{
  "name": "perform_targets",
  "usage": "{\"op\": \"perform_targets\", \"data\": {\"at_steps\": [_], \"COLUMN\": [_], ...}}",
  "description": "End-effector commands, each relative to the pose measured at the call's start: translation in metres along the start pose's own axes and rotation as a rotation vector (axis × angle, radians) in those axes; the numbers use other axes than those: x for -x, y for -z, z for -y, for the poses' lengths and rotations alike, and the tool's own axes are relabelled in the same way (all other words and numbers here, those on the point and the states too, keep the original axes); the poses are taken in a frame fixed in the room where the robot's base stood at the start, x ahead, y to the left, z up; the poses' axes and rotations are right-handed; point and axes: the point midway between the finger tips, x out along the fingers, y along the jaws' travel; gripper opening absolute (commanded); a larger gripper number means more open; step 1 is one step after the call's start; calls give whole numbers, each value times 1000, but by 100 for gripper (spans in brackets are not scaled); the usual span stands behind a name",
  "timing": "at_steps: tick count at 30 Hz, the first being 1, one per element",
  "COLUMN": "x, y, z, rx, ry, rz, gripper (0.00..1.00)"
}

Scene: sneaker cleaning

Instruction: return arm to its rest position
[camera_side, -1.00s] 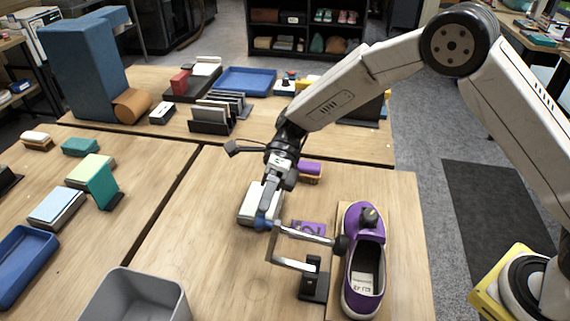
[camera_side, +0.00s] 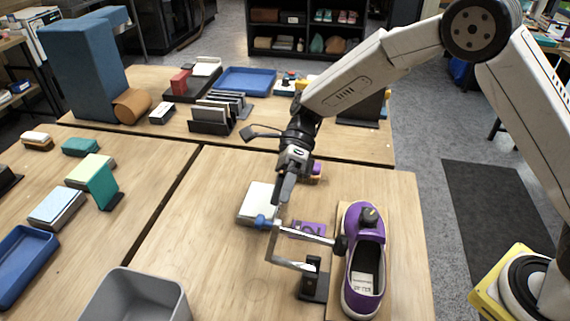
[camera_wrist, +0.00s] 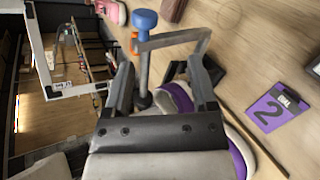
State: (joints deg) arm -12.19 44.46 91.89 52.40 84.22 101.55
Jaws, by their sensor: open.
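My gripper (camera_side: 284,192) is over the middle of the front table in the side view, pointing down beside the blue knob of a metal clamp. In the wrist view its two dark fingers (camera_wrist: 163,78) stand apart, with nothing held between them. The blue knob (camera_side: 263,222) also shows in the wrist view (camera_wrist: 145,18), beyond the fingertips. The clamp's metal arms reach toward a purple sneaker (camera_side: 352,275), which sits on a wooden board. The sneaker is partly hidden behind my gripper in the wrist view (camera_wrist: 180,97).
A white block (camera_side: 256,203) lies left of the clamp, and a purple card marked 2 (camera_side: 312,230) lies behind its arm. The clamp's black stand (camera_side: 314,284) is beside the sneaker. A grey bin (camera_side: 130,297) stands at the front left. The air above the table is mostly free.

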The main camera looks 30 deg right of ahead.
Motion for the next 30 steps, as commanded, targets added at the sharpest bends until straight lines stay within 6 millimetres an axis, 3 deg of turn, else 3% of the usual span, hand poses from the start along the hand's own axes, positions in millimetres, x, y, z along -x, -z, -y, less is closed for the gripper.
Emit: {"op": "perform_targets", "data": {"at_steps": [15,30], "x": [42,81], "y": [108,204], "z": [-5,-28], "rx": [710,1476], "ry": [391,440], "rz": [-395,-1049], "gripper": [74,74]}}
